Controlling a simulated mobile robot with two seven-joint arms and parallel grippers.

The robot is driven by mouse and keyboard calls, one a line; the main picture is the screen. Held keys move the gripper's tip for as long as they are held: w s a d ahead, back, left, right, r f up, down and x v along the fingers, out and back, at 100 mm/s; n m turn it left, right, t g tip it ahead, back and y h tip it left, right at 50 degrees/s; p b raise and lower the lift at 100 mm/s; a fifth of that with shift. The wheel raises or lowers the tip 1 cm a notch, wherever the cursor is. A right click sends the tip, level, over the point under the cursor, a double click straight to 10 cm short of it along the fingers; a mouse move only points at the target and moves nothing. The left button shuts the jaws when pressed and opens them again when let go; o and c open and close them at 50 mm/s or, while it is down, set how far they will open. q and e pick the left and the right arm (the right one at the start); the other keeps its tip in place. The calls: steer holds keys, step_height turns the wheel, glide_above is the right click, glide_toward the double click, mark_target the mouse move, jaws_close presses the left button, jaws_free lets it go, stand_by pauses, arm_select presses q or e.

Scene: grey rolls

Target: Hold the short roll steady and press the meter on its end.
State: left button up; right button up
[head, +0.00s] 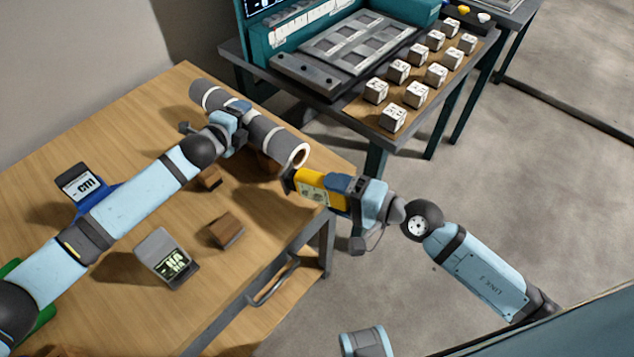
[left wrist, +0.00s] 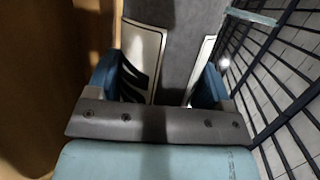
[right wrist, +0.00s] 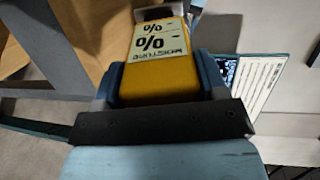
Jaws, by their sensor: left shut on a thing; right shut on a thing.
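The meter's label (right wrist: 160,42) shows a percent sign in the right wrist view. The meter's head is just below the roll's open end, seemingly apart from it.
On the table (head: 130,130) are a grey meter (head: 166,258), a blue-based meter (head: 80,185) and small wooden blocks (head: 226,231). A second table behind holds a teal machine and several white printed cubes (head: 392,118). Open floor lies right of the wooden table.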

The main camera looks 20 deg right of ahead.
arm_select(q)
steer(key=shift+f, duration=0.1)
arm_select(e)
steer(key=s+d+f+m+t+h, duration=0.1)
steer(key=s+d+m+t, duration=0.1)
steer(key=s+d+t, duration=0.1)
steer(key=shift+s+d+f+m+t+h, duration=0.25)
steer(key=shift+d+t+h, duration=0.2)
steer(key=shift+d, duration=0.8)
steer(key=shift+r, duration=0.1)
steer(key=shift+x, duration=2.9)
steer(key=shift+w+a, duration=0.3)
steer(key=shift+w, duration=0.2)
steer(key=shift+w+r, duration=0.1)
steer(key=shift+w, duration=0.05)
arm_select(q)
steer(key=shift+s, duration=0.1)
arm_select(e)
steer(key=v, duration=0.7)
